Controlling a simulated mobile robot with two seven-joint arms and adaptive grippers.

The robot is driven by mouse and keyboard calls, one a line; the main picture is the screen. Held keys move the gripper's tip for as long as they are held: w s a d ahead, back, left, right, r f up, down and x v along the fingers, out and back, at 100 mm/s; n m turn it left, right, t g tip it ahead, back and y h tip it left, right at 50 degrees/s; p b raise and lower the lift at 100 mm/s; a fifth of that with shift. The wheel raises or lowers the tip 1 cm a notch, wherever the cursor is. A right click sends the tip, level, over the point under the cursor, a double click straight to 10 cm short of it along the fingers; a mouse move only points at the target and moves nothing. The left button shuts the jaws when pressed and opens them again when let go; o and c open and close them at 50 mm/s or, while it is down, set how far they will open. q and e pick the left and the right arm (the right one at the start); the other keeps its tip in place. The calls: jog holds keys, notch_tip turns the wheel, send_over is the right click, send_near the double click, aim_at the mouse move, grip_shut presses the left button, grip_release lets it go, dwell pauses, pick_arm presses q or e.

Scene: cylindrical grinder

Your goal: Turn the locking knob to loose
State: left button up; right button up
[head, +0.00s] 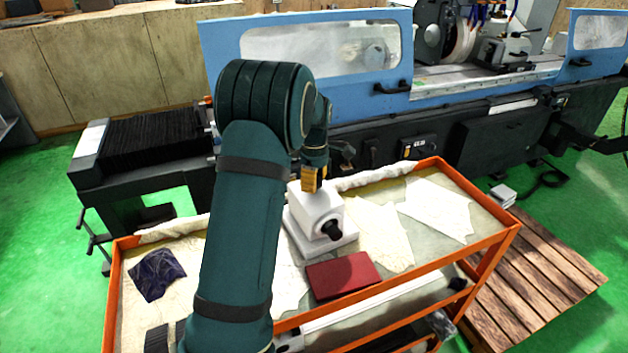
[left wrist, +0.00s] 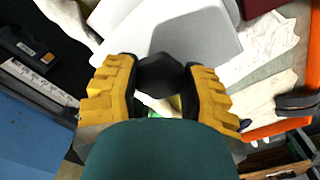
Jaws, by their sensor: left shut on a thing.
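A white device (head: 318,215) with a square base stands on the orange cart, and a black knob (head: 331,230) shows on its near side. My left gripper (head: 314,180) is at the top far side of the device. In the left wrist view, the yellow fingers of my left gripper (left wrist: 163,88) are shut on a black, faceted locking knob (left wrist: 163,74) beside the white body (left wrist: 185,35). In the head view this held knob is hidden behind the device and the gripper. My right gripper is not in view.
The cart (head: 480,243) also holds a dark red box (head: 342,276), a dark crumpled cloth (head: 157,274) and pale sheets (head: 437,209). The blue and black grinder (head: 300,50) stands close behind the cart. A wooden pallet (head: 545,265) lies on the green floor at right.

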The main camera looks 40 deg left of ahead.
pick_arm(q)
jog(key=shift+d+f+n, duration=0.1)
jog(key=shift+n, duration=0.6)
jog(key=o, duration=1.2)
notch_tip(320, 180, up, 12)
dwell(0.4)
